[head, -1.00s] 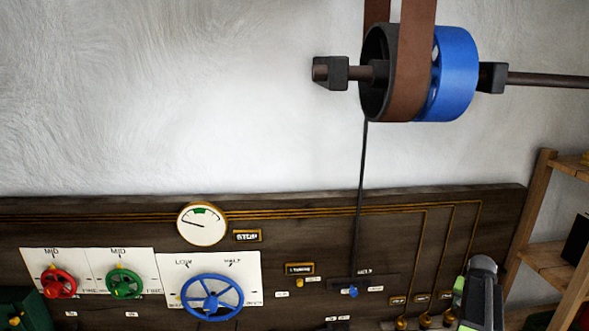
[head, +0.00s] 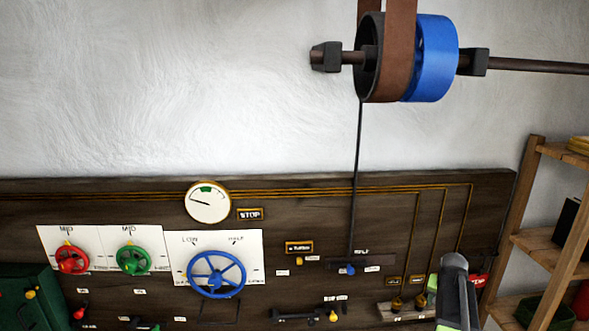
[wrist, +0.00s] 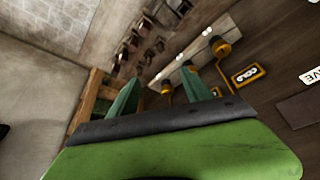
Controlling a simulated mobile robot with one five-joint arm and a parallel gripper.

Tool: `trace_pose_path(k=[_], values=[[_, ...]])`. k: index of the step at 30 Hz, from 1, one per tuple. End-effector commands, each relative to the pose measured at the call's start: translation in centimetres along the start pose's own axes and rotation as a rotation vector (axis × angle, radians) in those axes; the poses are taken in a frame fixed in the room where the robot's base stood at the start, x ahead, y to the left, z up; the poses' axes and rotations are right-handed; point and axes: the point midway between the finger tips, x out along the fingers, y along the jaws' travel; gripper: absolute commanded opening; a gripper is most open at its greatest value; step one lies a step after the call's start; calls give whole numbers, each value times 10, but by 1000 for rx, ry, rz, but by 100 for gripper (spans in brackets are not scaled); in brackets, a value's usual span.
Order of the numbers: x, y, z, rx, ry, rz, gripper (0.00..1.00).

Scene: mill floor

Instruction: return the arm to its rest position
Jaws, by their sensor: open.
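My gripper (wrist: 160,94) shows in the wrist view as two green fingers standing apart beyond a dark bar and a green body. Nothing is between the fingers. In the head view my grey and green arm (head: 455,288) rises at the lower right, in front of the dark wooden panel (head: 300,222). The fingers cannot be made out in that view.
The panel carries a gauge (head: 207,202), a blue handwheel (head: 216,274), a red wheel (head: 72,260) and a green wheel (head: 132,260). Brass pipes with valves (head: 397,304) are left of my arm. A wooden shelf (head: 545,240) stands at the right.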

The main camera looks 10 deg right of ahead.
Motion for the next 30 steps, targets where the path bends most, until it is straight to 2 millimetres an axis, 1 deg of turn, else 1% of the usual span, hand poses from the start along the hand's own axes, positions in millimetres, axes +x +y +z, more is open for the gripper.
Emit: trace_pose_path(k=[1, 5, 6, 8, 9, 11, 12, 14, 15, 17, 18, 20, 21, 23, 24, 25, 27, 30], values=[[13, -18, 11, -24, 0, -10, 57], [28, -68, 37, -88, -2, -38, 57], [34, -86, 49, -112, -5, -49, 57], [43, -116, 70, -153, -13, -66, 57], [50, -137, 89, -187, -22, -79, 57], [59, -172, 123, -245, -38, -100, 57], [66, -195, 151, -291, -54, -114, 57], [73, -226, 194, -361, -82, -132, 57], [76, -244, 224, -408, -103, -143, 57], [79, -264, 270, -482, -139, -156, 57], [80, -274, 299, -528, -164, -162, 57], [78, -281, 338, -591, -206, -167, 57], [74, -281, 360, -627, -236, -167, 57], [64, -270, 382, -663, -283, -161, 57], [57, -261, 388, -676, -313, -154, 57], [54, -256, 393, -685, -333, -150, 57], [51, -253, 400, -708, -366, -145, 57], [51, -252, 401, -723, -379, -143, 57]])
